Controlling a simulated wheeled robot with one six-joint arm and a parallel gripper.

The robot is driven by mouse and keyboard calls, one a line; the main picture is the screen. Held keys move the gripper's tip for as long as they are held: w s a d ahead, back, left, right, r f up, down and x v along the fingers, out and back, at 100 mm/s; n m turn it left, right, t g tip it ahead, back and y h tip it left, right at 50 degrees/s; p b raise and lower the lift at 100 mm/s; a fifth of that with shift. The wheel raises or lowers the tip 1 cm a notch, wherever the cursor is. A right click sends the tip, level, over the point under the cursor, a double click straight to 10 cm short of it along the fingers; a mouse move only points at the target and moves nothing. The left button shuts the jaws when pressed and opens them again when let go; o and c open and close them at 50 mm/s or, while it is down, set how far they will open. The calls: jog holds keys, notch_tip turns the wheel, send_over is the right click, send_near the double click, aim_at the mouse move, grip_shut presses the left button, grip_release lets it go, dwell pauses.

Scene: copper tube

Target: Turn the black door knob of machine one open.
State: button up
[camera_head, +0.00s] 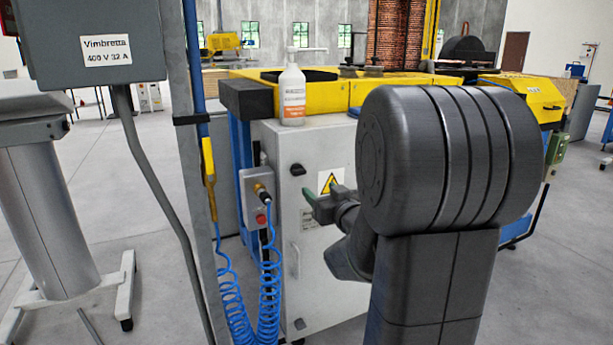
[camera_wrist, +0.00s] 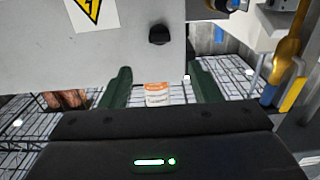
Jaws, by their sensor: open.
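The black door knob (camera_head: 297,169) sits on the upper left of the grey cabinet door (camera_head: 312,262) of the machine. In the wrist view the knob (camera_wrist: 159,35) shows above the gap between my fingers, on the grey panel. My gripper (camera_head: 324,197) is in front of the door, just right of the knob and slightly lower in the head view. Its two green fingers are open with nothing between them, and they stand apart from the knob. The open fingers also show in the wrist view (camera_wrist: 162,86). My arm hides the door's right part.
A yellow warning label (camera_head: 331,182) is right of the knob. A white pump bottle (camera_head: 292,95) stands on top of the cabinet. A grey button box (camera_head: 258,195) and coiled blue hoses (camera_head: 268,290) are left of the door. A grey post (camera_head: 190,170) stands nearer.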

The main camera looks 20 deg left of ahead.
aim_at(301, 173)
jog(key=x, duration=1.2)
jog(key=shift+w+a+b, duration=0.1)
jog(key=shift+w+b, duration=0.05)
jog(key=shift+b, duration=0.15)
jog(key=c, duration=1)
